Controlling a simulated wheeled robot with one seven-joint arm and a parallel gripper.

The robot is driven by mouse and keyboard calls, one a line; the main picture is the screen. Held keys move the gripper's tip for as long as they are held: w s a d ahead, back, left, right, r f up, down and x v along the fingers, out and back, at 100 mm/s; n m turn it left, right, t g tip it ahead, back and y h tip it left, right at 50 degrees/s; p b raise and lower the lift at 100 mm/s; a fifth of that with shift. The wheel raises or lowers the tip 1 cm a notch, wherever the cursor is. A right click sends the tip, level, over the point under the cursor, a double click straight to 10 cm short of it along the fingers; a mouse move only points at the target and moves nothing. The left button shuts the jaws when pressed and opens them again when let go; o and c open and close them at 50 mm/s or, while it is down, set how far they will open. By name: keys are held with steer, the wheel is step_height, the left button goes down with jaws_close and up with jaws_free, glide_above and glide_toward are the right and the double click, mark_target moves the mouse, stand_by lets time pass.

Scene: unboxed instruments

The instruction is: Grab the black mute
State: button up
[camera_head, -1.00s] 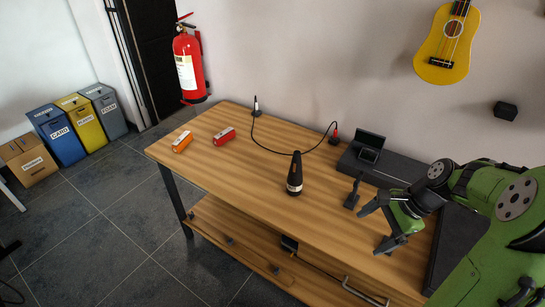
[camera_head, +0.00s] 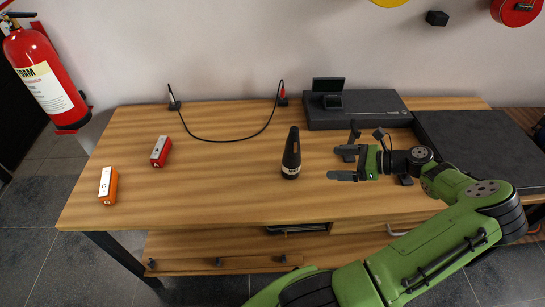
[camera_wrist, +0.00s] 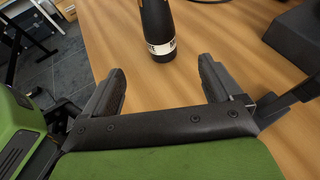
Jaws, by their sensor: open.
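The black mute (camera_head: 291,153) stands upright on the wooden table, a tapered black shape with a pale band near its base. In the wrist view its lower part (camera_wrist: 157,28) shows ahead of the fingers, and its top is cut off by the frame's edge. My gripper (camera_head: 337,164) is just right of the mute, with its fingers pointing left toward it. In the wrist view my gripper (camera_wrist: 160,85) is open, and nothing is between its fingers.
A red box (camera_head: 160,151) and an orange box (camera_head: 108,186) lie at the table's left. A black cable (camera_head: 225,140) runs along the back. A dark grey case (camera_head: 385,110) stands behind my gripper. The wooden table (camera_head: 225,185) is clear in front of the mute.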

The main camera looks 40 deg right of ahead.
mark_target(292, 161)
steer(key=b+x, duration=0.3)
steer(key=x, duration=0.7)
steer(key=shift+d+f+b, duration=0.1)
steer(key=shift+f+b, duration=0.05)
steer(key=shift+b, duration=0.15)
steer(key=b+x, duration=0.2)
steer(key=x, duration=0.3)
steer(key=shift+w+b, duration=0.25)
steer(key=shift+b, duration=0.1)
steer(key=shift+r, duration=0.25)
steer(key=c, duration=1.1)
